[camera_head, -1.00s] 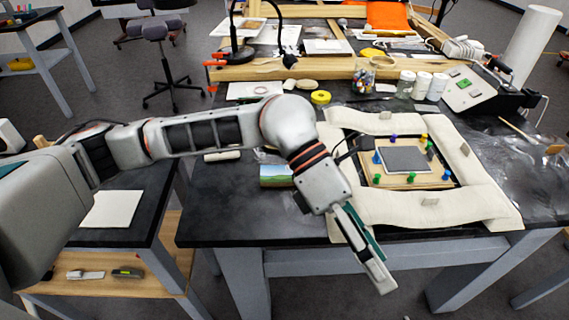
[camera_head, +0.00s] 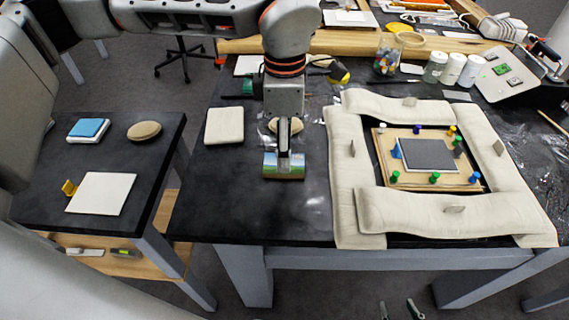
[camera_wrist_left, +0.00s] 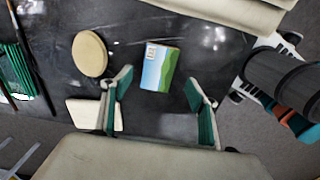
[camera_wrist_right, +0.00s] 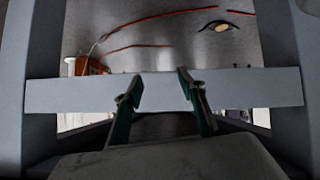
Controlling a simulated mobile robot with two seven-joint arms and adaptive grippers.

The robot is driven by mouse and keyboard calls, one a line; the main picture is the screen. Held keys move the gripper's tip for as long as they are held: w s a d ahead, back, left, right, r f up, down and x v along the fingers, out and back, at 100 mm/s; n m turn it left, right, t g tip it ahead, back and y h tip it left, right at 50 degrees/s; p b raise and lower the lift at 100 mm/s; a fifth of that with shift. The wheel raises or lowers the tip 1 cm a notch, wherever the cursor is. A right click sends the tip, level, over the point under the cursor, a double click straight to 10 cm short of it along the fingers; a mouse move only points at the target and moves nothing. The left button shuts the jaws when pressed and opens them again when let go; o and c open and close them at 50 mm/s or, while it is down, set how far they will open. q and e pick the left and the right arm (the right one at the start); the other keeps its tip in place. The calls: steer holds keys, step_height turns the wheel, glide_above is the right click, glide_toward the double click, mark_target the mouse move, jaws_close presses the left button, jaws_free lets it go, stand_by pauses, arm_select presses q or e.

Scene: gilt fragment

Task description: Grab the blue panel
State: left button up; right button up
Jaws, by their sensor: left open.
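A small panel with a blue and green landscape picture (camera_head: 283,170) lies flat on the dark table; it also shows in the left wrist view (camera_wrist_left: 159,69). My left gripper (camera_head: 284,145) points down over it, seen edge-on in the head view. In the left wrist view its fingers (camera_wrist_left: 161,90) are apart with nothing between them, the panel just beyond the tips. A plain blue flat piece (camera_head: 89,128) rests on a white pad on the left side table. My right gripper (camera_head: 400,310) is low in front of the table, fingers apart and empty (camera_wrist_right: 160,92).
A white pad (camera_head: 224,125) and a beige disc (camera_wrist_left: 90,54) lie near the panel. Padded beige bolsters (camera_head: 347,185) surround a wooden board with coloured pegs (camera_head: 434,180) on the right. Before my right gripper is a grey bar (camera_wrist_right: 240,88). The table's front left is clear.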

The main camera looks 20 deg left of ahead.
arm_select(q)
step_height(320, 180, down, 5)
steer(key=shift+w+a+r, duration=0.1)
steer(key=c, duration=1.2)
